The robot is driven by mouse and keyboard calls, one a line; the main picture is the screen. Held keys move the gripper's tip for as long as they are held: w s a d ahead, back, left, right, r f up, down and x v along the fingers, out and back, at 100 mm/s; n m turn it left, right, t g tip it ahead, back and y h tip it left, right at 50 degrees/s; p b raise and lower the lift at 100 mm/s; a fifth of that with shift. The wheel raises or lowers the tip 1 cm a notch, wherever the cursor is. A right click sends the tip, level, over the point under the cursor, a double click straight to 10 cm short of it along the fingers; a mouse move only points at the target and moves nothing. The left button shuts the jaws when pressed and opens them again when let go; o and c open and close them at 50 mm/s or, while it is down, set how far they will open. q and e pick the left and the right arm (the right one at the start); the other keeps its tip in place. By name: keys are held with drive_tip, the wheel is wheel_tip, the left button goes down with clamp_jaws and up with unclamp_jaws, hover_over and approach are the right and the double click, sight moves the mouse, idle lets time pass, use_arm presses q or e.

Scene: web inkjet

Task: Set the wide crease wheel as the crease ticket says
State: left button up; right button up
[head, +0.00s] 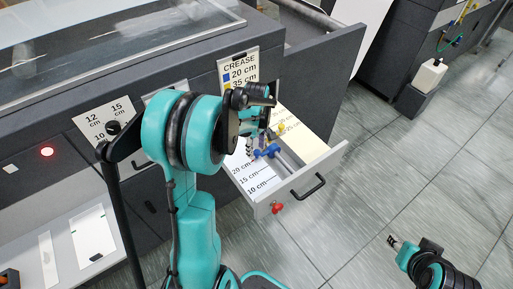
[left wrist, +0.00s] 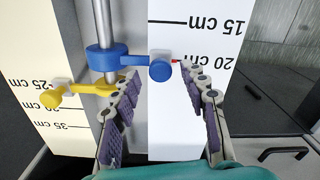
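The crease ticket (head: 238,72) reads CREASE, with a blue mark by 20 cm and a yellow mark by 35 cm; my arm hides its lower part. In the open drawer, a blue wheel (left wrist: 106,59) with a blue knob (left wrist: 160,69) sits on a metal rod. Its red pointer is at or very near the 20 cm line. A yellow wheel (left wrist: 105,88) with a yellow knob (left wrist: 54,96) sits beside it, near the 25–30 cm marks. My left gripper (left wrist: 160,76) is open, its fingertips on either side of the blue knob. My right gripper (head: 393,242) is away over the floor.
The drawer (head: 328,161) has a black handle (head: 308,187) and a red knob (head: 277,208) on its front. White and cream scale strips flank the rod.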

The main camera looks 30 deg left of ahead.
sight(256, 151)
use_arm(q)
wheel_tip(256, 151, up, 12)
idle(0.5)
idle(0.4)
drive_tip(key=s+d+f+m+t+b, duration=0.1)
drive_tip(key=s+d+m+t, duration=0.6)
drive_tip(key=s+d+m, duration=0.7)
drive_tip(key=d+m, duration=0.1)
drive_tip(key=m, duration=0.1)
drive_tip(key=shift+d+f+m, duration=0.2)
drive_tip(key=shift+f+m, duration=0.1)
drive_tip(key=shift+f, duration=0.05)
